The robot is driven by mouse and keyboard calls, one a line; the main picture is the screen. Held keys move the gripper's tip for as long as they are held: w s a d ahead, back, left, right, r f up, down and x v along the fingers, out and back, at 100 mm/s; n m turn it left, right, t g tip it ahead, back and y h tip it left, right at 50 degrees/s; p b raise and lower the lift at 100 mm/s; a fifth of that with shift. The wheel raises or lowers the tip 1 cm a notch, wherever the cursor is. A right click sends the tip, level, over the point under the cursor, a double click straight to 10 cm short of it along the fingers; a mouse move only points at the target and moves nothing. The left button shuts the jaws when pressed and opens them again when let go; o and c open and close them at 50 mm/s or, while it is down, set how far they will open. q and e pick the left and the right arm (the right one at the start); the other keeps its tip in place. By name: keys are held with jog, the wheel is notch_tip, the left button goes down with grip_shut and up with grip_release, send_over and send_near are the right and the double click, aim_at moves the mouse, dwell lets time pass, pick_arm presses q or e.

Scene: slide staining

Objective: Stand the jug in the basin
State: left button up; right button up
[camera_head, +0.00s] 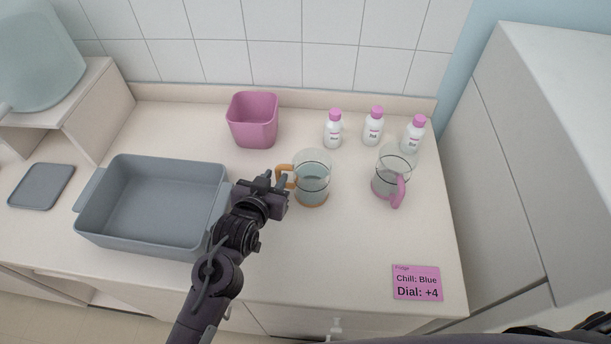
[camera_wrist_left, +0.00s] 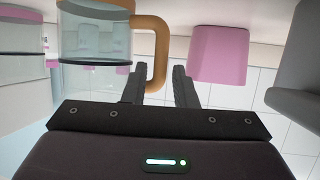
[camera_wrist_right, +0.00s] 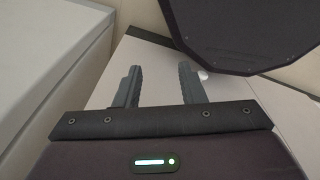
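A clear glass jug (camera_head: 313,178) with an orange handle and orange base stands upright on the counter, right of the grey basin. A second clear jug (camera_head: 393,172) with a pink handle stands farther right. The grey basin (camera_head: 121,235) is empty, at the left. My left gripper (camera_head: 276,181) is at the orange handle; its fingers are apart in the left wrist view (camera_wrist_left: 160,85), with the orange handle (camera_wrist_left: 160,55) showing between or just beyond their tips. I cannot tell if they touch it. My right gripper (camera_wrist_right: 160,85) is open and empty, away from the jugs.
A pink bin (camera_head: 253,120) stands at the back. Several white bottles with pink caps (camera_head: 373,128) stand behind the jugs. A pink card (camera_head: 417,283) reading "Chill: Blue, Dial: +4" lies at front right. A grey mat (camera_head: 41,186) lies left of the basin.

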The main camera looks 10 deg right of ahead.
pick_arm(q)
jog(key=p+x, duration=0.1)
jog(key=x, duration=0.4)
jog(key=shift+w+f, duration=0.1)
jog(key=shift+w, duration=0.05)
grip_shut()
